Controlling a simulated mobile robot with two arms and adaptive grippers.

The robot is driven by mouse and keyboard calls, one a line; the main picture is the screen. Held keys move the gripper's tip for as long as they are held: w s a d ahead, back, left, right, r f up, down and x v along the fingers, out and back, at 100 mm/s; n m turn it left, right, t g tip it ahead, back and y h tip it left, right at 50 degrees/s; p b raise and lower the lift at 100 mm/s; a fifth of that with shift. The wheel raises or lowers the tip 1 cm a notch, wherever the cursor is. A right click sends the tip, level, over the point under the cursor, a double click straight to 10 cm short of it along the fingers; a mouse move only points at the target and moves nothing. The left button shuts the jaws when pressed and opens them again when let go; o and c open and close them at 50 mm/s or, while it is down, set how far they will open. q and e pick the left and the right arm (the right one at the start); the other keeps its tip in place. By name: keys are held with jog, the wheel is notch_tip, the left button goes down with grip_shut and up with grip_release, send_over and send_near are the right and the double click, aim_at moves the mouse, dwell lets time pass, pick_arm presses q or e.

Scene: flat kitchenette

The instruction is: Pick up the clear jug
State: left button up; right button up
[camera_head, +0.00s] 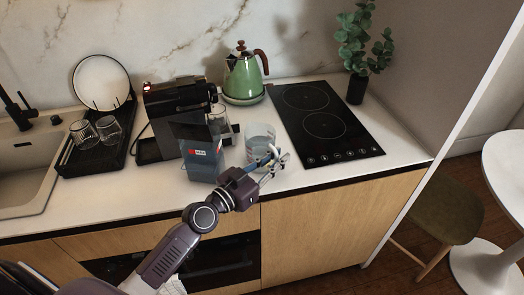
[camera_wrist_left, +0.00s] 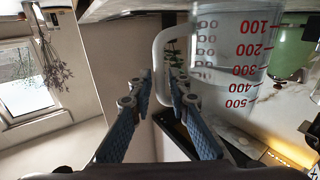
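The clear jug (camera_head: 260,135) stands on the white counter between the coffee machine and the hob. In the left wrist view the jug (camera_wrist_left: 232,50) fills the upper right, with red numbers on its side. Its pale handle (camera_wrist_left: 160,55) faces my left gripper. My left gripper (camera_head: 277,166) is at the handle, on the near right side of the jug. In the left wrist view the gripper (camera_wrist_left: 161,80) is open, with one finger on each side of the handle. Whether a finger touches the handle I cannot tell. My right gripper is not in view.
A black coffee machine (camera_head: 180,105) with a water tank (camera_head: 203,160) stands left of the jug. A green kettle (camera_head: 243,76) is behind it. The black hob (camera_head: 325,124) lies flat to the right. A dish rack (camera_head: 97,155) with glasses is at the left.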

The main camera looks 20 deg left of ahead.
pick_arm(q)
jog(key=shift+c, duration=0.4)
grip_shut()
jog(key=shift+r, duration=0.1)
jog(key=shift+r, duration=0.15)
